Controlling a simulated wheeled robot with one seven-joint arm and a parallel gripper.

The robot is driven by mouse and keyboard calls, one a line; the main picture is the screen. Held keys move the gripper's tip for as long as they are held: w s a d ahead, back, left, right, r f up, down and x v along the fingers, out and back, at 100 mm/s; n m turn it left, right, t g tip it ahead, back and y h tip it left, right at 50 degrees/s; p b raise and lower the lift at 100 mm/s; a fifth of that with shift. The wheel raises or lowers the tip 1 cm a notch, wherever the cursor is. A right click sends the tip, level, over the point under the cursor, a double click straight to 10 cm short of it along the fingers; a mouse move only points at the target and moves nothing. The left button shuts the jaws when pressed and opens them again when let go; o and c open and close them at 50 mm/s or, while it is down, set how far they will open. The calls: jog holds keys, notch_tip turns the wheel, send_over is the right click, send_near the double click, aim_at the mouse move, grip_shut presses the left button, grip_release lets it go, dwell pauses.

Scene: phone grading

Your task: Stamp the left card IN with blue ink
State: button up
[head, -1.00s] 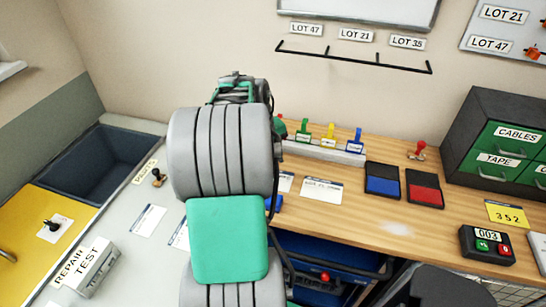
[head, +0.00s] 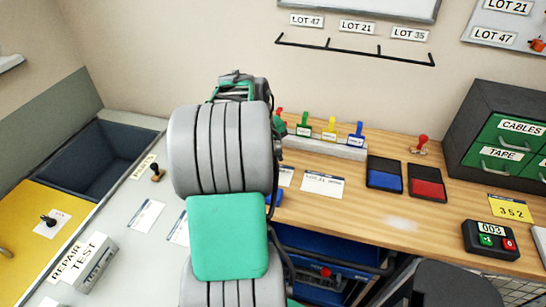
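Two white cards lie on the wooden bench: a left card (head: 286,177), partly hidden by my arm, and a right card (head: 323,184) lettered LOT 21. I cannot read any stamp mark on them. A blue ink pad (head: 384,179) lies right of the cards, with a red ink pad (head: 427,188) beside it. A rack (head: 335,147) behind the cards holds a green stamp (head: 304,124), a yellow stamp (head: 329,128), a blue stamp (head: 355,134) and a red-topped one partly behind my arm. My gripper is hidden behind my arm.
A red-handled stamp (head: 421,144) stands apart at the back. A dark drawer cabinet (head: 480,120) and a counter box (head: 490,240) are at right. More cards (head: 146,215) and a black-handled stamp (head: 156,172) are on the grey counter at left. A dark chair (head: 440,285) stands in front.

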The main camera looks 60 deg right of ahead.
jog(key=shift+a+f, duration=0.1)
jog(key=shift+f, duration=0.55)
dwell(1.1)
jog(key=p+v, duration=0.3)
jog(key=v, duration=0.1)
jog(key=s+d+p+v, duration=0.1)
jog(key=p+v, duration=0.1)
jog(key=v, duration=0.1)
jog(key=shift+d+r+p, duration=0.15)
jog(key=shift+r+p, duration=0.05)
jog(key=shift+p, duration=0.15)
